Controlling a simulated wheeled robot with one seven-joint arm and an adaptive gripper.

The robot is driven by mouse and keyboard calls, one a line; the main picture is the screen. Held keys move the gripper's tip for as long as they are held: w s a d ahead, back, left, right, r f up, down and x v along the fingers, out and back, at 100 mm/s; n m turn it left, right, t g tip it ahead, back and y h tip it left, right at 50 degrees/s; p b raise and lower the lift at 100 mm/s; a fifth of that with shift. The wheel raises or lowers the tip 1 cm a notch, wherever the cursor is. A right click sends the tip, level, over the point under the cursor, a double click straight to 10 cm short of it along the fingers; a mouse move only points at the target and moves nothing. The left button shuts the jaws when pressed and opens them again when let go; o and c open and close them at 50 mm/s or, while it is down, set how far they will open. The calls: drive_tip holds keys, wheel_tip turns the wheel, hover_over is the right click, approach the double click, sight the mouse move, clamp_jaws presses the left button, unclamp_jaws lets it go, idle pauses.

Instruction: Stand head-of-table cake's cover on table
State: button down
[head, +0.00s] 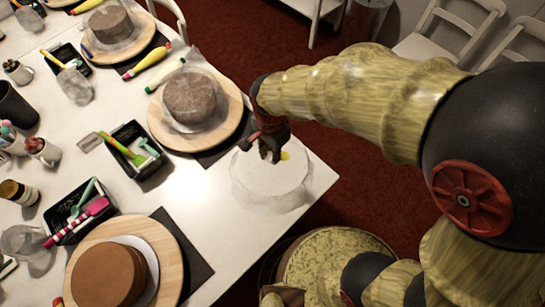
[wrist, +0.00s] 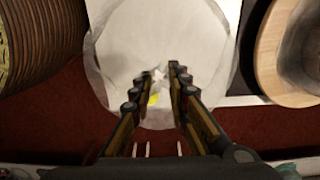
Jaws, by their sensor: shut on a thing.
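A clear, faceted cake cover (head: 262,190) is at the near right corner of the table (head: 190,215), its wide round rim downward. My gripper (head: 270,155) is above it, with its fingers shut on the top of the cover. In the wrist view the cover (wrist: 115,45) spreads out beneath my fingers (wrist: 160,75), and a small yellow spot shows between them. I cannot tell whether its rim touches the table. A brown cake (head: 105,275) stands uncovered on a wooden turntable (head: 170,270) at the bottom left.
A covered cake (head: 190,98) on a wooden turntable (head: 232,125) stands just beyond the held cover. Another covered cake (head: 110,25) is farther back. Black trays with tools (head: 140,150) line the table's middle. White chairs (head: 450,35) stand on the red carpet.

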drive_tip(key=shift+w+d+f, duration=0.15)
drive_tip(key=shift+w+f, duration=0.4)
drive_tip(key=shift+f, duration=0.15)
drive_tip(key=shift+w+f+b, duration=0.15)
drive_tip(key=shift+f+b, duration=0.45)
drive_tip(key=shift+f, duration=1.1)
drive_tip(key=c, duration=1.8)
unclamp_jaws()
drive_tip(key=shift+o, duration=0.4)
wheel_tip(320, 180, up, 12)
drive_tip(key=p, duration=0.3)
